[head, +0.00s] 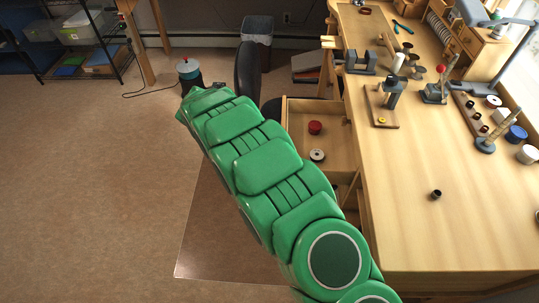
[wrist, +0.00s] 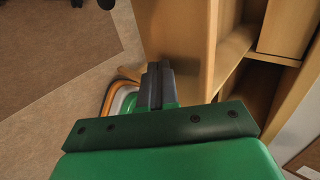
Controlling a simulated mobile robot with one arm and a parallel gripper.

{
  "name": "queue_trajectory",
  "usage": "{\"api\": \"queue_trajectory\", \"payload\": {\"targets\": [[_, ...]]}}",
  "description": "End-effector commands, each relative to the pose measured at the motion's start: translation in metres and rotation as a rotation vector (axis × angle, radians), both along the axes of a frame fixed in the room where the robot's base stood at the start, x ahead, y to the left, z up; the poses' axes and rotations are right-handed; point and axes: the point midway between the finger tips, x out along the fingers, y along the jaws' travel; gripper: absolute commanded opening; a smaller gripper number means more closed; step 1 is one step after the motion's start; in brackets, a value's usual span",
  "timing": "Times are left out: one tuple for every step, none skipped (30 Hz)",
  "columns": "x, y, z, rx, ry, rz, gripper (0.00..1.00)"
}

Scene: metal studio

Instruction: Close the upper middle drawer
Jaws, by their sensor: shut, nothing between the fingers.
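An open wooden drawer (head: 332,143) sticks out to the left from the workbench in the head view, holding a small red round item and a white ring. Its near left part is hidden behind my green arm. In the wrist view my gripper (wrist: 156,84) is shut and empty, its dark fingers close together. The fingertips are beside a wooden panel (wrist: 182,35); I cannot tell whether they touch it or which drawer part it is. In the head view my gripper's fingers cannot be made out.
The workbench (head: 430,225) carries several tools, a lamp and small pots. A dark chair back (head: 247,70) stands beyond the drawer, near a bin (head: 257,30). Wooden compartments (wrist: 245,85) lie to the right in the wrist view. The floor (head: 90,190) on the left is clear.

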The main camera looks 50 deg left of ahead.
Motion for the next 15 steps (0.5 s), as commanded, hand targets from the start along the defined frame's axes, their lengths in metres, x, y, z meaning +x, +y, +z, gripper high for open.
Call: {"api": "queue_trajectory", "payload": {"targets": [[0.0,0.0,0.0,0.0,0.0,0.0,0.0],[0.0,0.0,0.0,0.0,0.0,0.0,0.0],[0.001,0.0,0.0,0.0,0.0,0.0,0.0],[0.001,-0.001,0.0,0.0,0.0,0.0,0.0],[0.002,-0.002,0.0,0.0,0.0,0.0,0.0],[0.003,-0.003,0.0,0.0,0.0,0.0,0.0],[0.004,-0.004,0.0,0.0,0.0,0.0,0.0],[0.006,-0.006,0.0,0.0,0.0,0.001,0.0],[0.009,-0.008,0.001,0.002,0.0,0.0,0.0],[0.012,-0.011,0.001,0.002,-0.001,-0.001,0.0],[0.015,-0.013,0.001,0.003,0.0,-0.001,0.0],[0.019,-0.017,0.002,0.003,-0.001,-0.001,0.0],[0.023,-0.021,0.002,0.003,-0.001,-0.003,0.0],[0.027,-0.025,0.002,0.002,-0.002,-0.003,0.0],[0.031,-0.031,0.002,-0.001,-0.001,-0.003,0.0]]}}
